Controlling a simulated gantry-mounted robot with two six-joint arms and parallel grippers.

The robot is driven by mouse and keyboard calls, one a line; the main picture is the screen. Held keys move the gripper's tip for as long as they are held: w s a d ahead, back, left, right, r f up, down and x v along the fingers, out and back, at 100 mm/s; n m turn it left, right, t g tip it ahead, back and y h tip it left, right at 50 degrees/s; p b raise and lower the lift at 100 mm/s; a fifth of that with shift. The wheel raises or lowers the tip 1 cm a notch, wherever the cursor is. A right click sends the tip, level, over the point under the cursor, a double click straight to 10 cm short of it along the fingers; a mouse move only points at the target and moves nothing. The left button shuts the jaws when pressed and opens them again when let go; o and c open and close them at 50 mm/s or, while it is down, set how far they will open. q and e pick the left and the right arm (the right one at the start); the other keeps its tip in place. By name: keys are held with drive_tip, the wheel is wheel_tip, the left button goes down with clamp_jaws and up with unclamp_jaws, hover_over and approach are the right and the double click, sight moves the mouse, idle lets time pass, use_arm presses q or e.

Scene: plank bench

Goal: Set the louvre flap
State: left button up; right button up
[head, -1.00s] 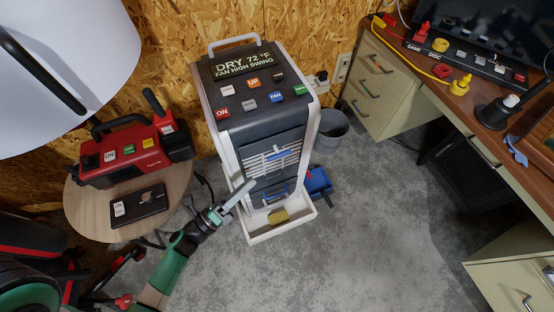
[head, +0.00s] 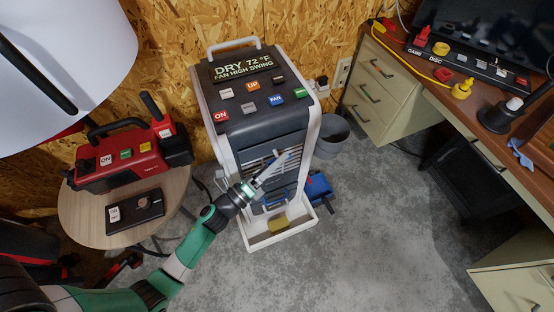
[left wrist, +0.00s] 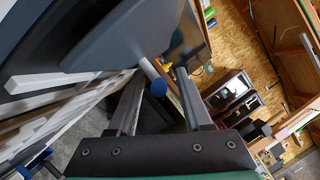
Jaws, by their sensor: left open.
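The louvred front (head: 252,158) of the tall white and dark unit (head: 264,128) faces the room, its slats partly hidden by my left gripper. My left gripper (head: 270,170) is open in front of the slats. I cannot tell whether a finger touches the peg. Pale slats (left wrist: 60,122) run at the left of that view. My right gripper is not in view.
A yellow item (head: 278,221) sits in the unit's base tray (head: 268,239). A red machine (head: 128,155) and a black device (head: 135,211) are on a round table (head: 85,228) at left. A grey bin (head: 332,136) and blue item (head: 318,187) stand right of the unit. The floor ahead is clear.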

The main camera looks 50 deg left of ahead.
use_arm(q)
clamp_jaws()
drive_tip(key=shift+r, duration=0.15)
drive_tip(key=shift+d+r+n+p, duration=0.3)
drive_tip(key=shift+n+p, duration=0.2)
drive_tip(key=shift+p, duration=0.45)
wheel_tip(320, 180, up, 7)
drive_tip(key=n+g+h+p, duration=0.1)
drive_tip(key=n+g+p, duration=0.4)
drive_tip(key=n+p, duration=0.8)
drive_tip(key=shift+s+d+n+g+p, duration=0.2)
drive_tip(key=shift+d+n+g+p, duration=0.1)
drive_tip(key=shift+p, duration=7.85)
drive_tip(key=shift+f, duration=0.1)
